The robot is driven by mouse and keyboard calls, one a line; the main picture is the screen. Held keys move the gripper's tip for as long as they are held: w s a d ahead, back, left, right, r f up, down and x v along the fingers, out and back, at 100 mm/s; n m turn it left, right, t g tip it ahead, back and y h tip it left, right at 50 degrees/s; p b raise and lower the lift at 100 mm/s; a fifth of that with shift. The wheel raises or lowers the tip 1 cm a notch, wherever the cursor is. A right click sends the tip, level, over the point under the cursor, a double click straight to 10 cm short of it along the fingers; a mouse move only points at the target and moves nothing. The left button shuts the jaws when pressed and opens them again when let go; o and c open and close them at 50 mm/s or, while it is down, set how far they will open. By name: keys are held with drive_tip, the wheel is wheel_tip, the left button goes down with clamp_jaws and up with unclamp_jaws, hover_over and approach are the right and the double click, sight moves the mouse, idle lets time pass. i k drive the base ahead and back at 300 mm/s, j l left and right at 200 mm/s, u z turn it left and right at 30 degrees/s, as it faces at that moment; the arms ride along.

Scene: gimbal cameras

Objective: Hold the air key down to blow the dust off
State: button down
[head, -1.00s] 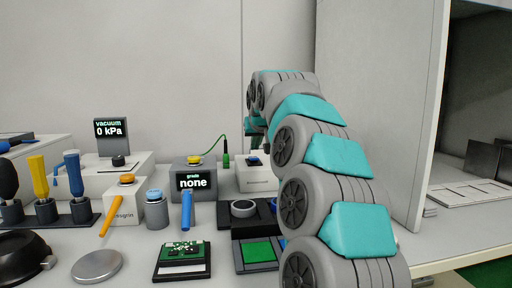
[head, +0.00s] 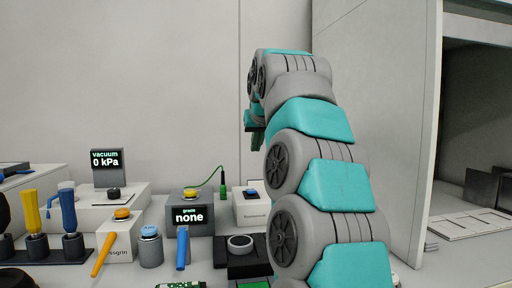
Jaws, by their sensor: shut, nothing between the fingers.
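A white box (head: 254,214) with a small blue key (head: 250,194) on top stands at the back of the bench, right of the grade display. Its front label is too small to read surely. My gripper (head: 257,147) hangs above this box, pointing down, with a clear gap over the blue key. It is shut and empty, and partly hidden by my arm. A green circuit board (head: 180,285) shows only at the bottom edge; any dust on it cannot be made out.
A grade display box (head: 189,215) reading "none" has a yellow button. A vacuum display (head: 107,160) reads 0 kPa. An orange-button box (head: 121,240), a blue-topped cylinder (head: 150,248) and several upright tools (head: 68,215) stand left. A tall grey panel (head: 385,120) stands right of my arm.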

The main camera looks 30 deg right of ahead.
sight(148, 230)
drive_tip(key=k+j, duration=0.2)
drive_tip(key=k, duration=0.3)
drive_tip(key=k+j, duration=0.2)
drive_tip(key=k, duration=0.25)
